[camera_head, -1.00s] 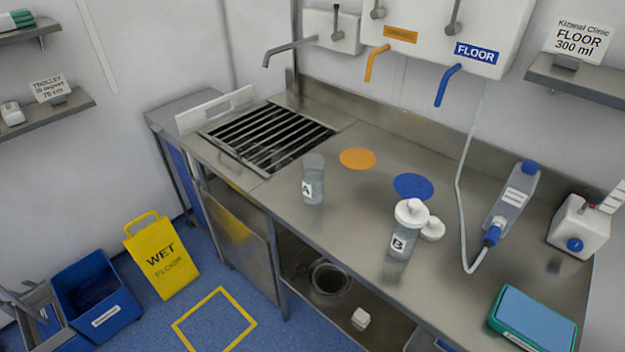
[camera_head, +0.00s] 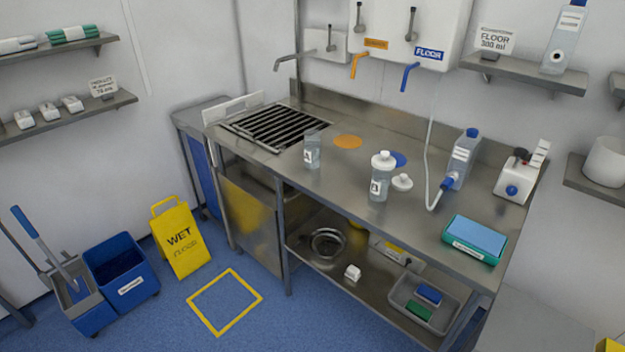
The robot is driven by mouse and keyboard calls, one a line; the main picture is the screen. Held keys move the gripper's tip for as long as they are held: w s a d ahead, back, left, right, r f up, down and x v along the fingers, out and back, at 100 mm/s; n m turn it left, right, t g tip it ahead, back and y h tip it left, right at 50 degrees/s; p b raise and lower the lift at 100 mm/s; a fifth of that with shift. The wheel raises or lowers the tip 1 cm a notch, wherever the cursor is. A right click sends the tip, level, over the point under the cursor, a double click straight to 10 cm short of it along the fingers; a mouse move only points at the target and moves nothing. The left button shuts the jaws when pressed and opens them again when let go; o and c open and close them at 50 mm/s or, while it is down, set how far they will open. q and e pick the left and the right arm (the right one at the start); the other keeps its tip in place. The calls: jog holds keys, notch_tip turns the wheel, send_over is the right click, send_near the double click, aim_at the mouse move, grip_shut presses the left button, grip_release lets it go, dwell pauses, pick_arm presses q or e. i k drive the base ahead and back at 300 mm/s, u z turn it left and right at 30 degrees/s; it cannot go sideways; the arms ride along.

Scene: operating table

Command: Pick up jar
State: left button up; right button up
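Two jars stand upright on the steel counter (camera_head: 330,190). Jar A (camera_head: 312,150) is clear, with no lid seen on it, and stands just right of the black-slatted grate. Jar B (camera_head: 380,182) is clear with a white top and stands further right, in front of the blue disc (camera_head: 398,160). A loose white lid (camera_head: 402,182) lies beside jar B on its right. Neither of my grippers shows in the head view.
An orange disc (camera_head: 347,142) lies under the wall taps. A blue-capped bottle (camera_head: 462,160) with a hose, a white device (camera_head: 521,175) and a green-and-blue box (camera_head: 474,240) occupy the counter's right part. A yellow wet-floor sign (camera_head: 180,238) and blue bucket (camera_head: 120,268) stand on the floor at left.

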aim_at(311, 138)
jog(key=u, duration=1.2)
jog(key=i, duration=1)
jog(key=z, duration=0.15)
